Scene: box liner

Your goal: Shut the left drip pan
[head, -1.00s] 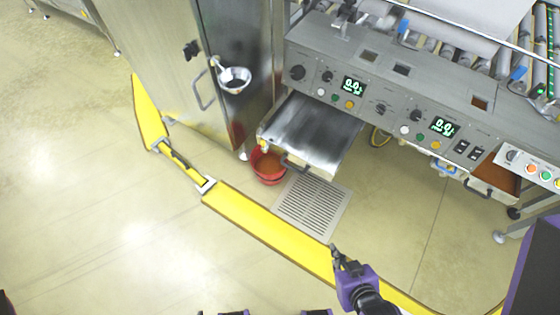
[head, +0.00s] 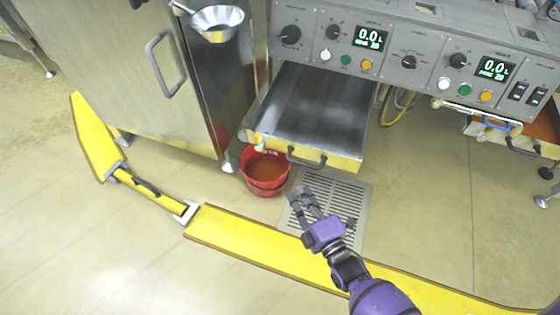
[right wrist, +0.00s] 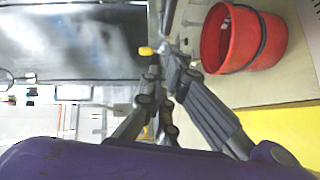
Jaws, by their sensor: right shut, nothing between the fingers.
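The left drip pan (head: 318,110) is a shallow metal tray pulled well out from under the control panel, with a yellow front edge and a dark handle (head: 306,160). In the right wrist view its grey inside (right wrist: 75,40) fills the upper left. My right gripper (head: 300,195) is shut and empty, in front of and below the handle, over the floor grate and apart from the pan in the head view. Its fingers (right wrist: 160,88) also show in the right wrist view. My left gripper is not in view.
A red bucket (head: 265,172) with brown liquid stands on the floor by the pan's left front corner. A steel cabinet (head: 120,80) stands left. Another drip pan (head: 545,148) sticks out at right. A yellow barrier (head: 250,240) crosses the floor around the grate (head: 350,195).

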